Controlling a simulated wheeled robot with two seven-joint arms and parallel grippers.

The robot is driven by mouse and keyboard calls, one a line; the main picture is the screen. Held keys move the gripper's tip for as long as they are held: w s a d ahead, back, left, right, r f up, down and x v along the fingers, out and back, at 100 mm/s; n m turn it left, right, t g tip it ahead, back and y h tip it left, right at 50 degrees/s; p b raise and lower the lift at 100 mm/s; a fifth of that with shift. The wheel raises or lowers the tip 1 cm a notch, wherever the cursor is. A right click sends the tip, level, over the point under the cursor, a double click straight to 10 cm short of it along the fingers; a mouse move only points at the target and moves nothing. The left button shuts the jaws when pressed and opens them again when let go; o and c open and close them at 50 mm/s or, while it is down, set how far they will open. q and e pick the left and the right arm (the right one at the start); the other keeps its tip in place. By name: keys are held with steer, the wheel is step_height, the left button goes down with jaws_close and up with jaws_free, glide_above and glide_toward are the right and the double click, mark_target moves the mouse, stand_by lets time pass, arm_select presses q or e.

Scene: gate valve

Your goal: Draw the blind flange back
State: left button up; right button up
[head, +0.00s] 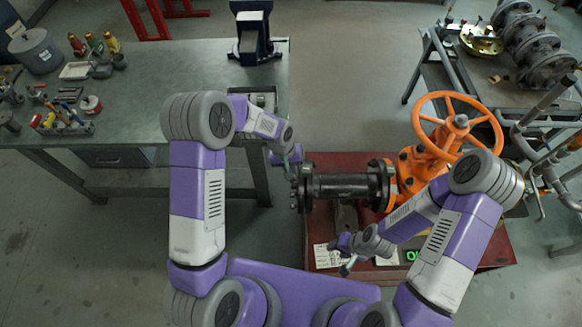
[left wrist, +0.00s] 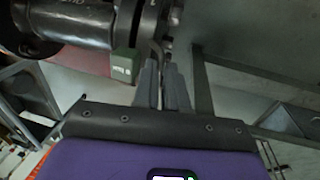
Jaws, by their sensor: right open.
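The blind flange (head: 296,188) is a dark disc at the left end of the black pipe spool (head: 343,186), with no clear gap showing between them in the head view. In the left wrist view the dark flange end (left wrist: 152,22) is at the top. My left gripper (head: 291,168) is at the blind flange. Its grey fingers (left wrist: 163,72) are close together around a thin grey piece that reaches down from the flange, which looks like its handle. My right gripper (head: 346,256) is open and empty, in front of and below the spool.
The orange gate valve (head: 425,160) with its handwheel (head: 458,125) joins the spool's right end on a red stand (head: 480,245). A grey workbench (head: 150,75) with tools and a vise (head: 254,35) stands left. A grey rack with metal parts is right. Floor shows between bench and stand.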

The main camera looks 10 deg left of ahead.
arm_select(q)
jaws_close()
steer(key=shift+a, duration=0.1)
stand_by(1.0)
steer(key=shift+s+a+b, duration=0.15)
steer(key=shift+a+b, duration=0.2)
steer(key=shift+a, duration=0.15)
steer(key=shift+o, duration=2.4)
jaws_free()
